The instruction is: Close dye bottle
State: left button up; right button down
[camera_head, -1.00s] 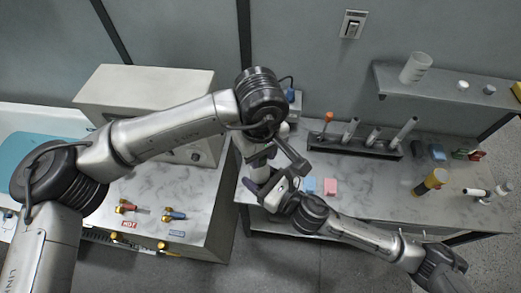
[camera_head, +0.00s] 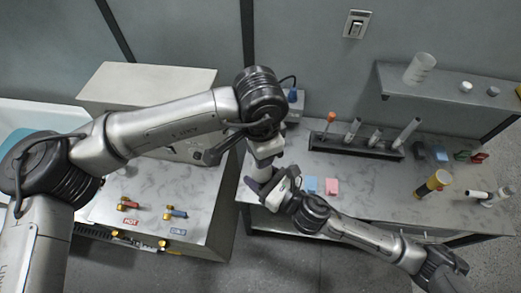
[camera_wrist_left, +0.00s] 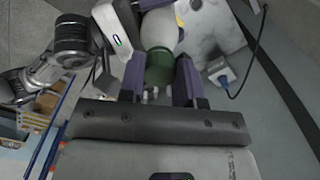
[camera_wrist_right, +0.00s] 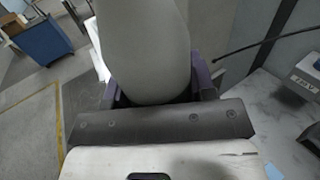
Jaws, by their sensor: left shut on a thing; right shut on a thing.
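The dye bottle is a pale, rounded body (camera_wrist_right: 145,50) filling the top of the right wrist view. My right gripper (camera_wrist_right: 152,98) is shut around it, with purple fingers on both sides. In the left wrist view the bottle (camera_wrist_left: 160,30) shows beyond a green cap (camera_wrist_left: 158,68). My left gripper (camera_wrist_left: 159,82) is shut on the cap, one finger on each side, in line with the bottle. Cap and bottle look touching; whether the threads are engaged is hidden. In the head view both grippers meet at the bench's left end, with the right gripper (camera_head: 264,186) below the left wrist.
A black rack (camera_head: 355,147) holds several tubes on the right bench. A yellow-and-black bottle (camera_head: 433,184) stands farther right.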

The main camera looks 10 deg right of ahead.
pick_arm(q)
jog(key=o, duration=0.9)
jog(key=shift+r, duration=2.3)
jog(key=shift+f, duration=0.1)
jog(key=shift+c, duration=0.4)
